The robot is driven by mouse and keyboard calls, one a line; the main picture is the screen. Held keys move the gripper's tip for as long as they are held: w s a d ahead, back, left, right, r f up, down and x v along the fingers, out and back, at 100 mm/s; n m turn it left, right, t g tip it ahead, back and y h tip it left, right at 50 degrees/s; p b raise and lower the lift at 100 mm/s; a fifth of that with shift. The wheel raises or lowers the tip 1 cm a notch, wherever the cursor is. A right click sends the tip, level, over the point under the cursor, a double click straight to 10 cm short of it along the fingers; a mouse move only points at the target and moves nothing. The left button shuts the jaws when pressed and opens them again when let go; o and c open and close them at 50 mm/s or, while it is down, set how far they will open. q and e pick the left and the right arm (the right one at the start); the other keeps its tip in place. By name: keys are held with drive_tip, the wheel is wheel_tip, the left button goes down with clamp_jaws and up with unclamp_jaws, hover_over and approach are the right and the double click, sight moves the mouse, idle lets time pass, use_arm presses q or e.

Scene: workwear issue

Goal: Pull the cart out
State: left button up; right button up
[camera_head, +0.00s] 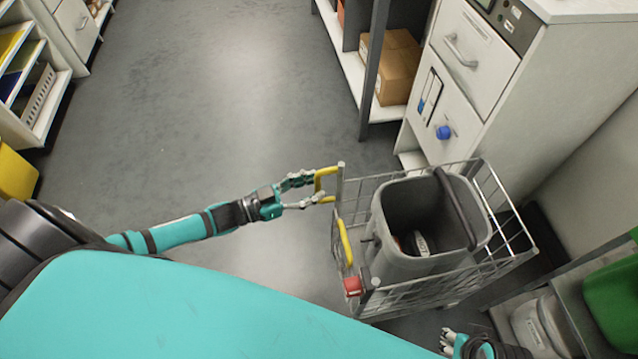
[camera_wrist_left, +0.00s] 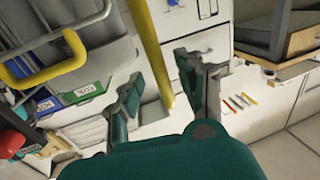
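The cart is a wire-mesh cart (camera_head: 400,295) at right of centre in the head view, with two yellow handles on its near-left side. My left gripper (camera_head: 308,190) is open at the far yellow handle (camera_head: 325,183). In the left wrist view, the yellow bar (camera_wrist_left: 150,52) runs between the spread fingers of the left gripper (camera_wrist_left: 168,92), with a gap on both sides. The other yellow handle (camera_head: 345,243) is free. My right gripper (camera_head: 447,341) shows only partly at the bottom edge, near the cart's lower side; its finger state is unclear.
A grey bin (camera_head: 400,262) with a dark handle stands in the cart, with a small object inside. A white cabinet (camera_head: 515,110) and a shelf with a cardboard box (camera_head: 398,68) stand behind it. Shelving with a green item (camera_head: 612,285) is at right. Grey floor (camera_head: 225,110) is clear at left.

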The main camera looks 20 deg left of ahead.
use_arm(q)
drive_tip(key=v, duration=0.9)
drive_tip(key=shift+s+a, duration=0.2)
drive_tip(key=shift+s, duration=0.05)
